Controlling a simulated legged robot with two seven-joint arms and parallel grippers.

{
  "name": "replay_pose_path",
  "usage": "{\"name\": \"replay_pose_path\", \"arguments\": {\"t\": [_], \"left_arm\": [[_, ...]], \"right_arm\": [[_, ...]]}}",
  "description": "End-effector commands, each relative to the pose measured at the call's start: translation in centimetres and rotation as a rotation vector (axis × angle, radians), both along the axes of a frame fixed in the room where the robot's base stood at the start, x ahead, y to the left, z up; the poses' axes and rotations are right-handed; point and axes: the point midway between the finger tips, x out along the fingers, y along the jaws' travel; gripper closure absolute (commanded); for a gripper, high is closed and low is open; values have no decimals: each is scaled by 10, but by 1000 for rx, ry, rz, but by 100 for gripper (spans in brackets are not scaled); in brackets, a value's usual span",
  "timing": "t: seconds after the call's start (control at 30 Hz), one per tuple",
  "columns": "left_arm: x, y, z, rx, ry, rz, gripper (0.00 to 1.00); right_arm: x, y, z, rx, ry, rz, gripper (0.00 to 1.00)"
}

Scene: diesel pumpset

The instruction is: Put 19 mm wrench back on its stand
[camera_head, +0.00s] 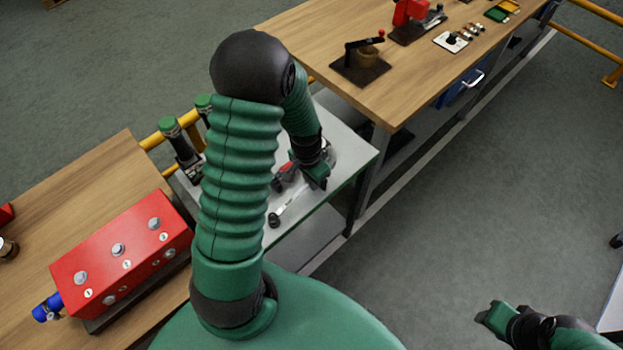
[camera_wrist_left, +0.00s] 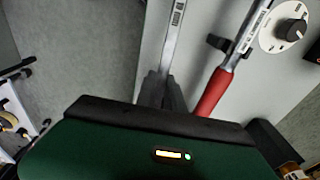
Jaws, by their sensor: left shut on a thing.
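My left gripper (camera_head: 316,181) is low over the grey side table. In the left wrist view its dark fingers (camera_wrist_left: 162,92) are shut on a flat silver wrench (camera_wrist_left: 173,40) with a small label on its shank. In the head view a silver shank (camera_head: 295,205) with a dark round end reaches from near the gripper toward the front left. The size mark is too small to read. The wrench's gripped end is hidden by the fingers. I cannot make out its stand. My right gripper (camera_head: 488,314) is at the lower right, away from the tables; its opening is unclear.
A red-handled tool (camera_wrist_left: 213,92) lies close beside the held wrench, near a white dial (camera_wrist_left: 285,36). Green-capped dark tools (camera_head: 178,140) stand at the side table's back left. A red box (camera_head: 125,250) sits on the left wooden table. Open floor lies right.

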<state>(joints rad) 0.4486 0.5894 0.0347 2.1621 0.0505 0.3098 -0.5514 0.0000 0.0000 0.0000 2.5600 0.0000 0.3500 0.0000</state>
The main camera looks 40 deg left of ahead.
Motion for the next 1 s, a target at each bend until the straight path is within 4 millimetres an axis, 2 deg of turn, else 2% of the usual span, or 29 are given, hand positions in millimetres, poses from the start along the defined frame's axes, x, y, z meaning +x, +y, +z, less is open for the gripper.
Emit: {"name": "replay_pose_path", "arguments": {"t": [0.57, 1.0], "left_arm": [[0, 0, 0, 0, 0, 0, 100], [0, 0, -9, 0, 0, 0, 100]], "right_arm": [[0, 0, 3, 0, 0, 0, 64], [0, 0, -3, 0, 0, 0, 64]]}}
